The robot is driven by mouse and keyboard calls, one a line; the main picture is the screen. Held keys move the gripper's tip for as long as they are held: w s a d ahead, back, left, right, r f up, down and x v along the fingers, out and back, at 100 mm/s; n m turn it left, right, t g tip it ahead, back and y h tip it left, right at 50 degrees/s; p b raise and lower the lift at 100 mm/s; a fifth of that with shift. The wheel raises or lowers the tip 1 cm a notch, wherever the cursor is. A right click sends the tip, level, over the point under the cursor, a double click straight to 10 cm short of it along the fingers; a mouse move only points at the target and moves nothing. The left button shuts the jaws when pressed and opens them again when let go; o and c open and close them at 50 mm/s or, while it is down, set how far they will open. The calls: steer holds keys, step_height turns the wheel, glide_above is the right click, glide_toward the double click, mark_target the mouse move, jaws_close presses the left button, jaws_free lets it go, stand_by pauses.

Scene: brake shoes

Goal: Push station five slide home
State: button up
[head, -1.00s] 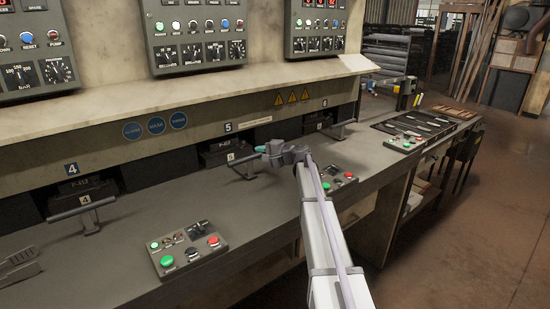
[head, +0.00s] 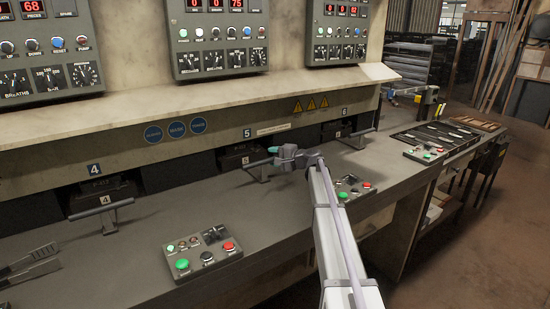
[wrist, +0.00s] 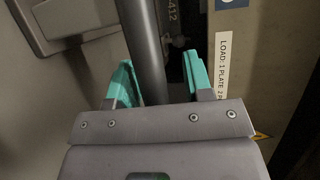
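Station five's slide has a grey T-shaped handle (head: 257,163) standing out from the slot below the number 5 plate (head: 247,133). A dark block (head: 232,161) sits behind it in the slot. My gripper (head: 275,150) is at the right end of the handle, just above the bench. In the wrist view my gripper (wrist: 160,78) has its two green fingertips apart. The grey handle bar (wrist: 142,40) runs between them, close to the left finger, with a gap to the right one. Whether it touches the left finger I cannot tell.
Station four's handle (head: 103,207) stands to the left and station six's handle (head: 356,134) to the right. Button boxes (head: 203,250) and (head: 352,188) sit on the bench front. A shelf (head: 190,108) overhangs the slots.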

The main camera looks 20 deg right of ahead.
steer(key=p+v, duration=0.2)
steer(key=v, duration=0.8)
steer(key=shift+s+d, duration=0.2)
steer(key=shift+s, duration=0.1)
